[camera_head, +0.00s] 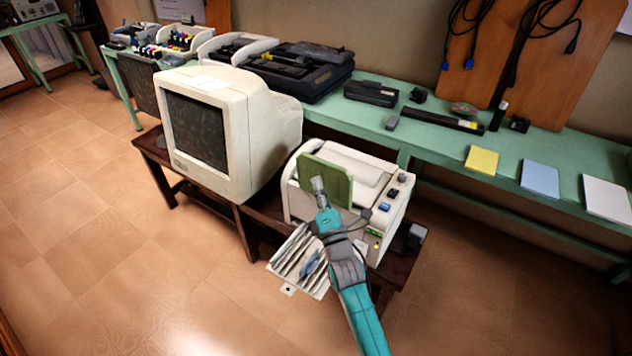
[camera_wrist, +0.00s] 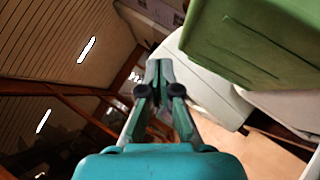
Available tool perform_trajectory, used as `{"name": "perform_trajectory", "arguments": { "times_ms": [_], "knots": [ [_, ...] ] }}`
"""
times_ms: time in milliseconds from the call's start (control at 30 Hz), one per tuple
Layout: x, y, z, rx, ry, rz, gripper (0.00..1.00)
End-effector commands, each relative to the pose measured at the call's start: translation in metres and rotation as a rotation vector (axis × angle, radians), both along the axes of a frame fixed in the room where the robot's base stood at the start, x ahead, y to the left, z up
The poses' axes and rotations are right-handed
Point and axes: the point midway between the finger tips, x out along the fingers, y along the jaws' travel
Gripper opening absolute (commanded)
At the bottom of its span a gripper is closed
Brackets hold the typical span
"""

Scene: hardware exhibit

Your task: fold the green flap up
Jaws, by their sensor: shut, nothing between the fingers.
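The green flap (camera_head: 338,183) stands roughly upright at the front of a cream printer (camera_head: 296,205), on the dark wooden table. In the wrist view the flap (camera_wrist: 255,45) fills the upper right, to the right of my fingers. My gripper (camera_head: 317,182) is in front of the flap in the head view, covering part of it. In the wrist view my gripper (camera_wrist: 159,66) is shut and empty, with its fingertips together. A gap shows between fingers and flap there; whether any part touches it, I cannot tell. The flap's lower edge is partly hidden by my gripper.
A large cream monitor (camera_head: 225,130) stands close on the left of the printer. A tray with pale slats (camera_head: 300,262) sticks out low at the printer's front. A green bench (camera_head: 440,146) with devices and coloured sheets runs behind. Open tiled floor (camera_head: 130,250) lies in front.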

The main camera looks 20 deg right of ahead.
Motion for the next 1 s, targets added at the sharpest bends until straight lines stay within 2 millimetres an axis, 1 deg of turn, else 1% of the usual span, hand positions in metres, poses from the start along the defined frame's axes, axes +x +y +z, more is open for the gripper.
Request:
{"name": "perform_trajectory", "arguments": {
  "times_ms": [167, 400, 500, 667, 867, 967, 1000],
  "knots": [
    [-0.022, 0.004, -0.002, 0.000, 0.001, 0.000, 0.00],
    [-0.058, 0.010, -0.004, 0.001, 0.000, 0.001, 0.00],
    [-0.069, 0.012, -0.005, -0.002, 0.001, 0.001, 0.00],
    [-0.079, 0.013, -0.005, 0.000, 0.000, 0.002, 0.00],
    [-0.082, 0.014, -0.005, 0.002, 0.000, 0.002, 0.00],
    [-0.090, 0.015, -0.012, 0.032, 0.012, 0.016, 0.00],
    [-0.098, 0.016, -0.018, 0.058, 0.022, 0.027, 0.00]
  ]
}}
